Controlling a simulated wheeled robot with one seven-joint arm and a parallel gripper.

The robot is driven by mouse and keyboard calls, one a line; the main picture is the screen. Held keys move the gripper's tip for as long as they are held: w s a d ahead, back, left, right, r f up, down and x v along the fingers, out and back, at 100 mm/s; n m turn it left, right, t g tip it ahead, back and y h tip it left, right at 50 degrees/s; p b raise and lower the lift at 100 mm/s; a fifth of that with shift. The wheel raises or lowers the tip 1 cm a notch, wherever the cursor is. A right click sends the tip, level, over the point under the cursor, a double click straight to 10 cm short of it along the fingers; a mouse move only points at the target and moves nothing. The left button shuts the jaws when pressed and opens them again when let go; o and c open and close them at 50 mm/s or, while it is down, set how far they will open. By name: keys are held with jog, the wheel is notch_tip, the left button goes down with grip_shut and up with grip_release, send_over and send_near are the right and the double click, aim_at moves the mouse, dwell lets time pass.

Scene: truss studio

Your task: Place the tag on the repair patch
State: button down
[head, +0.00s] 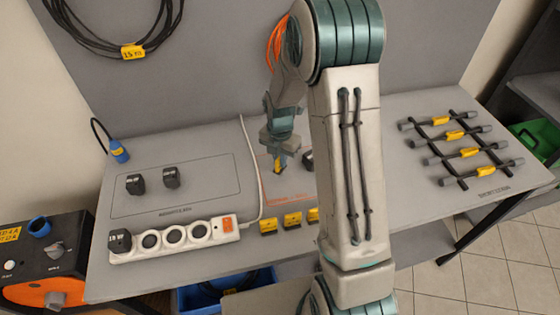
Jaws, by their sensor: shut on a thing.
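My gripper (279,167) points down over the middle of the grey bench and is shut on a small yellow tag (280,160), which shows between and around its fingers. The repair patch (290,199) appears to be the orange-outlined area on the bench below and around the gripper; its right part is hidden behind my arm. A black plug (308,162) sits just right of the gripper, partly hidden by my arm. I cannot tell whether the held tag touches the bench.
Several yellow tags (268,226) stand along the bench's front edge. A white power strip (175,239) with one black plug (120,240) lies left of them. Two black plugs (171,177) stand in a left outlined area. A rack of tagged cables (461,148) is at right.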

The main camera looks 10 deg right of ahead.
jog(key=shift+f, duration=1.15)
jog(key=shift+f, duration=0.2)
jog(key=c, duration=1.5)
grip_release()
jog(key=shift+r, duration=0.1)
